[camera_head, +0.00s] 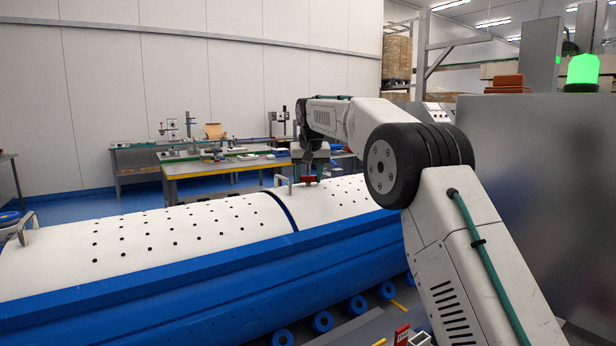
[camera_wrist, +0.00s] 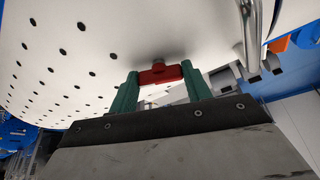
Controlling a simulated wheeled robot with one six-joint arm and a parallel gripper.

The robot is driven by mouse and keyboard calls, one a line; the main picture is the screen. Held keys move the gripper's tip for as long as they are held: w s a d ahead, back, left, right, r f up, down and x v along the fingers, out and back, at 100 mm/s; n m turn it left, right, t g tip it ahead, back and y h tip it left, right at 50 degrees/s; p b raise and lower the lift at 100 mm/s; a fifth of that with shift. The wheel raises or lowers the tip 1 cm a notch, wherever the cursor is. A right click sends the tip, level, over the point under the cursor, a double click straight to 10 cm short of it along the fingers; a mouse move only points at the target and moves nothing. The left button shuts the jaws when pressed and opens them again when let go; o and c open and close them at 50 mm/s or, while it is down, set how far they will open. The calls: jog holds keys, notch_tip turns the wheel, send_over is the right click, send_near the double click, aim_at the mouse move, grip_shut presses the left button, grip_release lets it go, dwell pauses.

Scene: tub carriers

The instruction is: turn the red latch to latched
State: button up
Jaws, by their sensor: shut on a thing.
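The red latch (camera_wrist: 160,75) sits on the white perforated tub cover (camera_wrist: 60,60) in the wrist view. The green fingers of my gripper (camera_wrist: 160,85) stand on both sides of it, and the gripper is shut on the latch.
The cover lies on a long blue tub (camera_head: 200,300) with rollers below. Metal handles (camera_head: 283,180) stand on the cover, one close left of my gripper. Workbenches (camera_head: 230,165) stand behind. A grey cabinet (camera_head: 540,180) with a green lamp (camera_head: 582,70) is at the right.

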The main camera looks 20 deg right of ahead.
jog(key=m+h, duration=0.1)
jog(key=m, duration=0.1)
jog(key=m+g+h, duration=0.1)
jog(key=m, duration=0.2)
jog(key=shift+a+m, duration=0.15)
jog(key=shift+m, duration=0.15)
jog(key=shift+w+a+m+g+h, duration=0.1)
jog(key=shift+m+g+h, duration=0.2)
jog(key=shift+m, duration=0.8)
jog(key=shift+m+g+h, duration=0.2)
jog(key=shift+m+h, duration=0.2)
jog(key=shift+m, duration=0.7)
